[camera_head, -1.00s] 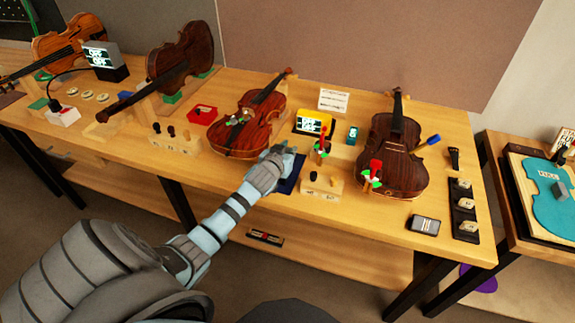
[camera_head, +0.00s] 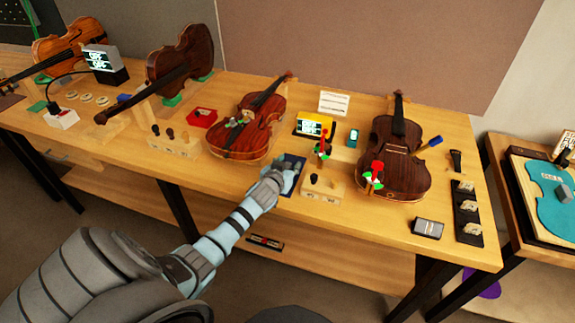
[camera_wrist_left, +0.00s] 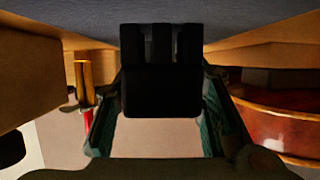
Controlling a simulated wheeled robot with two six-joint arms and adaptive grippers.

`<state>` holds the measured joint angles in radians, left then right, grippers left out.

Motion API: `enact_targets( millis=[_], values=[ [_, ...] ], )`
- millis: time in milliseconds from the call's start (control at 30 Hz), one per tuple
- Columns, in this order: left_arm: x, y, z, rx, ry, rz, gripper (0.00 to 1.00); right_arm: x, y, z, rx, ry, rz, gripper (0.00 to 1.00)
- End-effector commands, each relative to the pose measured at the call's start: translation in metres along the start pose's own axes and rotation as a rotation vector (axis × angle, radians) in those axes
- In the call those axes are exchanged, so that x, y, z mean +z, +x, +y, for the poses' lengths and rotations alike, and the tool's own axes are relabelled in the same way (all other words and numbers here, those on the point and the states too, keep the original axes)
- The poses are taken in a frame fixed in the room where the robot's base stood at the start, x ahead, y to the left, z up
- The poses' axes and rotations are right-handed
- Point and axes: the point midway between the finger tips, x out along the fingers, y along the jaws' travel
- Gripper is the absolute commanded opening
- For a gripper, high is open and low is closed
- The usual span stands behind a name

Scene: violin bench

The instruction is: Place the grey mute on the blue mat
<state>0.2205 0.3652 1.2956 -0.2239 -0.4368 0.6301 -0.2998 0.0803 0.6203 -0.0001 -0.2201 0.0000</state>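My left gripper (camera_head: 282,177) is low over the blue mat (camera_head: 287,190) on the bench in the head view and covers much of it. In the left wrist view the mute (camera_wrist_left: 160,85) looks nearly black, a block with prongs at its upper end. It fills the space between the teal fingers of my left gripper (camera_wrist_left: 163,95), which appear shut on its sides. The mat's bluish-grey surface (camera_wrist_left: 240,18) lies behind the prongs at the top. I cannot tell whether the mute touches it. The mute is not distinguishable in the head view. My right gripper is not in view.
A red-brown violin (camera_head: 240,140) lies left of the mat. A wooden block (camera_head: 322,188) with dark pieces stands close on its right. A darker violin (camera_head: 392,165) and a small grey device (camera_head: 428,228) are farther right. The bench's front edge is close below the mat.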

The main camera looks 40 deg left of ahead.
Motion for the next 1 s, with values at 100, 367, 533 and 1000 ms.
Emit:
enact_targets(
  millis=[100,367,533,1000],
  values=[
    [-0.002,-0.003,0.000,0.000,0.001,0.000,0.37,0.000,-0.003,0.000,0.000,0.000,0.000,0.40],
    [-0.004,-0.048,0.000,0.001,0.003,0.001,0.37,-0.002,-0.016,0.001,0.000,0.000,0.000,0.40],
    [-0.003,-0.086,0.000,0.001,0.002,0.000,0.37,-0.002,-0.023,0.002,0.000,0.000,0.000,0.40],
    [-0.002,-0.121,0.000,-0.002,0.000,0.001,0.37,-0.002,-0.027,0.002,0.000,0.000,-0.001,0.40]
  ],
)
